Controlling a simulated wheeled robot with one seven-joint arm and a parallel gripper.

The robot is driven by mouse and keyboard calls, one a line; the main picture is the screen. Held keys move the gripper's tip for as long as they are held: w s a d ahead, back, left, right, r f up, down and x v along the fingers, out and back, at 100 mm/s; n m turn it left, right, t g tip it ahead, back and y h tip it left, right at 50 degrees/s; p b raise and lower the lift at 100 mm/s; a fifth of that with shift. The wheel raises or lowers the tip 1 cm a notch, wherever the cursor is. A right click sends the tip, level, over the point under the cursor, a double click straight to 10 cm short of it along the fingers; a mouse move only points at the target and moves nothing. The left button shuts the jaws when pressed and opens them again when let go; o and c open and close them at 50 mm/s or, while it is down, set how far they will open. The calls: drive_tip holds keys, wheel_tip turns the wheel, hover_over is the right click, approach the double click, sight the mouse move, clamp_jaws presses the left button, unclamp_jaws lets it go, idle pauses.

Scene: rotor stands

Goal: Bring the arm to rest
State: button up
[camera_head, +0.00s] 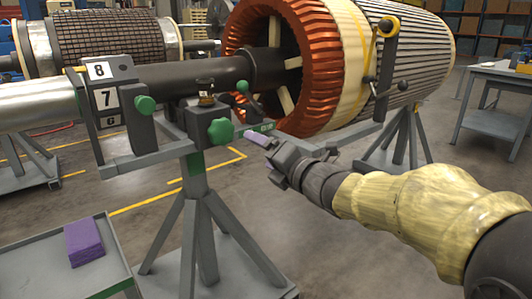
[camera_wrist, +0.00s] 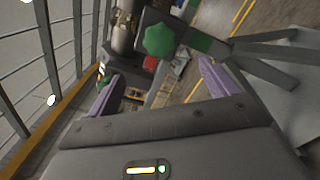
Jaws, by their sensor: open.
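My gripper (camera_head: 262,141) is at the end of my yellow-sleeved arm, right of the rotor stand (camera_head: 197,215) and below the copper-wound stator (camera_head: 290,70). In the wrist view, my gripper (camera_wrist: 155,90) has its two purple-padded fingers wide apart with nothing held between them. The stand's green knob (camera_head: 221,131) is close to the left of the fingers in the head view. The green knob also shows in the wrist view (camera_wrist: 159,40), beyond the fingers. I cannot tell whether a finger touches the stand.
A dark shaft (camera_head: 190,75) runs across the stand into the stator. A grey tray table (camera_head: 40,262) with a purple block (camera_head: 84,241) stands at the lower left. A grey workbench (camera_head: 505,80) is at the far right. The floor between is open.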

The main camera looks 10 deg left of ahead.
drive_tip(key=s+d+f+m+g+h+p, duration=0.1)
drive_tip(key=d+f+m+h+p, duration=0.2)
drive_tip(key=d+f+m+h, duration=0.5)
drive_tip(key=d+f+m+h+p, duration=0.3)
drive_tip(key=d+f+m, duration=0.1)
drive_tip(key=d+m, duration=0.7)
drive_tip(key=s+d+f+m+g+h+p, duration=0.1)
drive_tip(key=s+d+f+m+g+p, duration=0.1)
drive_tip(key=s+d+f+m+g, duration=0.4)
drive_tip(key=s+d+f+m+g+h+p, duration=0.1)
drive_tip(key=s+f+m+g+h, duration=0.15)
drive_tip(key=s+m, duration=0.75)
drive_tip(key=w+d+p+v, duration=0.1)
drive_tip(key=w+p+v, duration=0.1)
drive_tip(key=p+v, duration=1.6)
drive_tip(key=w+d+r+p+v, duration=0.1)
drive_tip(key=w+p+v, duration=0.2)
drive_tip(key=p+v, duration=1.5)
drive_tip(key=shift+w+d+r+y+p, duration=0.2)
drive_tip(key=shift+d+r+y+p, duration=0.25)
drive_tip(key=shift+p, duration=0.65)
drive_tip(key=shift+f, duration=0.1)
